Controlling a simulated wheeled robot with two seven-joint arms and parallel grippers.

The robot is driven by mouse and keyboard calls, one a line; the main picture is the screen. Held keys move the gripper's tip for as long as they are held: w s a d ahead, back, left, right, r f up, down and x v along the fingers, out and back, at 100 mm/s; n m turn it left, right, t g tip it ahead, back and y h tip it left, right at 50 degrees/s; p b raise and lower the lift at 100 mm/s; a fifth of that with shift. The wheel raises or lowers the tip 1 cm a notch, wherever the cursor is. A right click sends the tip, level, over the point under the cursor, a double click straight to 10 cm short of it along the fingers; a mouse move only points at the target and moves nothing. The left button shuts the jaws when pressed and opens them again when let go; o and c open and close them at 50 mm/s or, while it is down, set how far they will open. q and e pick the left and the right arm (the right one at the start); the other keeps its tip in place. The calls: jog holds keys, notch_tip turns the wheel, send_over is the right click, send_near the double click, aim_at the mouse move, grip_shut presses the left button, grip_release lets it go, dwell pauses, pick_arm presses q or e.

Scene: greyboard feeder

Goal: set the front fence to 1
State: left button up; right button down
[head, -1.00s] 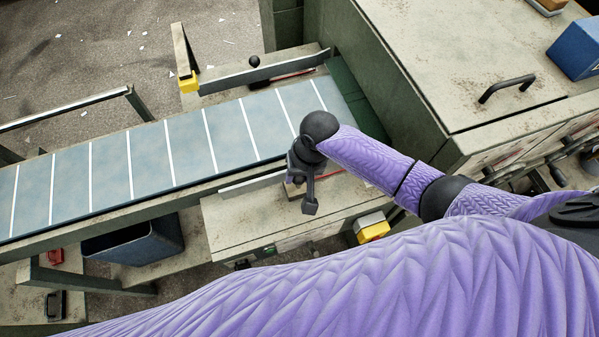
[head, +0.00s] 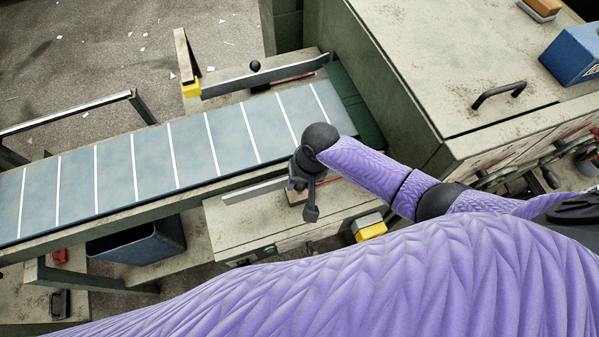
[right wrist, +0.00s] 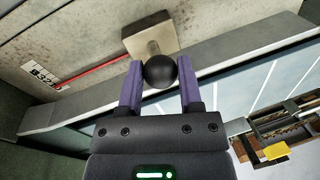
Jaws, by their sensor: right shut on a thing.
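The front fence (head: 254,188) is a thin grey metal rail along the near side of the blue belt. In the right wrist view it is a long grey bar (right wrist: 235,52) crossing the picture. A round black knob (right wrist: 160,70) sits by a pale block (right wrist: 150,35) at the fence. My right gripper (right wrist: 160,84) is shut on the knob, with a purple finger on each side. In the head view my right gripper (head: 297,186) hides the knob and part of the fence. A red line (right wrist: 96,74) and a printed label (right wrist: 45,76) lie beside the block; the label is hard to read. My left gripper is not in view.
The blue belt (head: 190,150) with white lines runs beyond the fence. The far fence (head: 260,77) has its own black knob (head: 255,65). A large machine housing (head: 430,60) stands at the right. A yellow-and-grey box (head: 370,228) sits at the near table's edge.

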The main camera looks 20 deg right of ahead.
jog(key=shift+c, duration=1.3)
grip_release()
notch_tip(320, 180, up, 10)
jog(key=d+p, duration=0.2)
jog(key=p, duration=0.2)
jog(key=shift+s+f, duration=0.15)
jog(key=shift+a, duration=0.1)
